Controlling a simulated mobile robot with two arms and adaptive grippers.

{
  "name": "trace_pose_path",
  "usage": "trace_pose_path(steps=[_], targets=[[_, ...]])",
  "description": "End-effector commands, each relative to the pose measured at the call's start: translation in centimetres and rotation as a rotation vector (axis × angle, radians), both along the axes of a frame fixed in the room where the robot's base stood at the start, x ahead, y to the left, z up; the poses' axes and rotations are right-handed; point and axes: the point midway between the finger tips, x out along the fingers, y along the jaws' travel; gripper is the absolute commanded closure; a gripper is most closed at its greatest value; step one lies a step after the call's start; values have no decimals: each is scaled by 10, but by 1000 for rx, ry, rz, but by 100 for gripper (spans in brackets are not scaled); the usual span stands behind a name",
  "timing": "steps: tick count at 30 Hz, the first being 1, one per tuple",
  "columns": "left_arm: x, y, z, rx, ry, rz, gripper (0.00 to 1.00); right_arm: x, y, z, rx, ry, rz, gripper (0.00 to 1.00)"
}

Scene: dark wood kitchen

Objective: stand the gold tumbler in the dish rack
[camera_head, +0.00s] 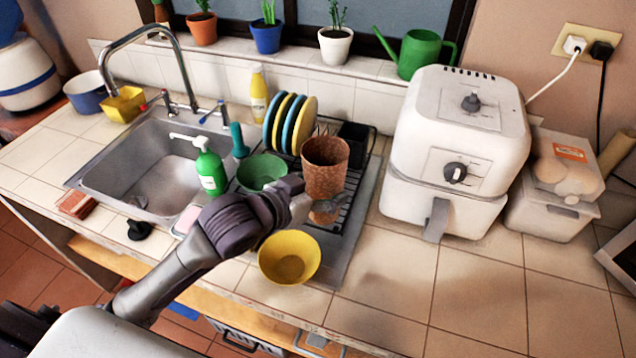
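The gold tumbler (325,163) looks brownish copper, with its open mouth facing up. My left arm reaches in from the lower left, and its gripper (313,203) is around the tumbler's lower part, a finger crossing in front of it. The gripper looks shut on the tumbler. The tumbler is roughly upright over the dark dish rack (354,205). I cannot tell whether its base touches the rack. Several blue and yellow plates (303,126) stand in the rack's back part, left of the tumbler. My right gripper is not in view.
A green bowl (262,170) sits just left of the tumbler and a yellow bowl (290,258) in front. A green soap bottle (210,170) stands by the sink (135,180). A white air fryer (458,150) stands close on the right. The front right counter is clear.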

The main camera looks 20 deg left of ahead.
Motion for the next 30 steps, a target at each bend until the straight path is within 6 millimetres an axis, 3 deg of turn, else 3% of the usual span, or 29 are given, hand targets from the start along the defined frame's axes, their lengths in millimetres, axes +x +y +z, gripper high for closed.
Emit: trace_pose_path(steps=[6, 12, 20, 24, 30], targets=[[51, 15, -28, 1, -1, 4, 78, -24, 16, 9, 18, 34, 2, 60], [81, 23, -48, -2, -2, 0, 78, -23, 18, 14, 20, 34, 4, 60], [88, 25, -70, -2, 2, 1, 78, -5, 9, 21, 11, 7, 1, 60], [87, 25, -88, -1, 0, 0, 78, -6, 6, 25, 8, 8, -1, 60], [87, 25, -93, -1, -4, 0, 78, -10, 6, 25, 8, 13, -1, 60]])
